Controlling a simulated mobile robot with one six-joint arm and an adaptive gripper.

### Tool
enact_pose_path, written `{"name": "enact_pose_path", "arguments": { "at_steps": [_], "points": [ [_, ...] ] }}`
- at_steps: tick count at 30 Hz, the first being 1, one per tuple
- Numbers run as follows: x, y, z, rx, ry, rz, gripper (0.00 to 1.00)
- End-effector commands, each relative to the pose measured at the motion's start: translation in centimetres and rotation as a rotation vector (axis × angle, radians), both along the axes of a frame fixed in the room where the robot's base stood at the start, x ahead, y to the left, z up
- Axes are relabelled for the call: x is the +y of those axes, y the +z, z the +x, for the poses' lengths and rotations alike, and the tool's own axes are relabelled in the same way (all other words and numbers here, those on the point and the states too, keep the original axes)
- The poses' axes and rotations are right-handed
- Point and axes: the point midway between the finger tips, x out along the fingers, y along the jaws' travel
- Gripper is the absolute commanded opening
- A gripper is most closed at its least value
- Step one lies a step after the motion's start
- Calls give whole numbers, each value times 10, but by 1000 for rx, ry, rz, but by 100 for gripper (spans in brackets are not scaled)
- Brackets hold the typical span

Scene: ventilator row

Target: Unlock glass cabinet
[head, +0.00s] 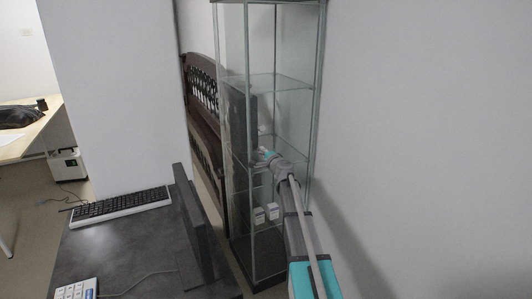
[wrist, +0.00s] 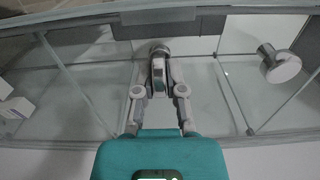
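The glass cabinet (head: 285,115) is tall, with thin metal posts and glass shelves, and its glass fills the wrist view (wrist: 80,95). My gripper (head: 264,156) reaches the cabinet front at about mid-height. In the wrist view, my gripper (wrist: 161,68) has its two fingers close together around a narrow grey metal piece. This piece lines up with a round metal lock knob (wrist: 158,47) just beyond the fingertips. The fingertips partly hide the knob.
White boxes (head: 265,213) stand low inside the cabinet. A dark desk (head: 125,245) with a keyboard (head: 120,206) and a monitor (head: 192,225) is at left. A bare wall (head: 430,120) bounds the right side. A wooden carved frame (head: 203,95) stands behind.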

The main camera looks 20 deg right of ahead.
Motion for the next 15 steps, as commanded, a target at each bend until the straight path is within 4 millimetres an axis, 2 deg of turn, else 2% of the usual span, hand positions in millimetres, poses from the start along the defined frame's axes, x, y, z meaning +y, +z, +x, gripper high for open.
{"name": "enact_pose_path", "arguments": {
  "at_steps": [1,5,15],
  "points": [
    [0,0,0,0,0,1,24],
    [0,0,0,0,1,0,48],
    [1,0,0,0,1,-1,49]
  ]
}}
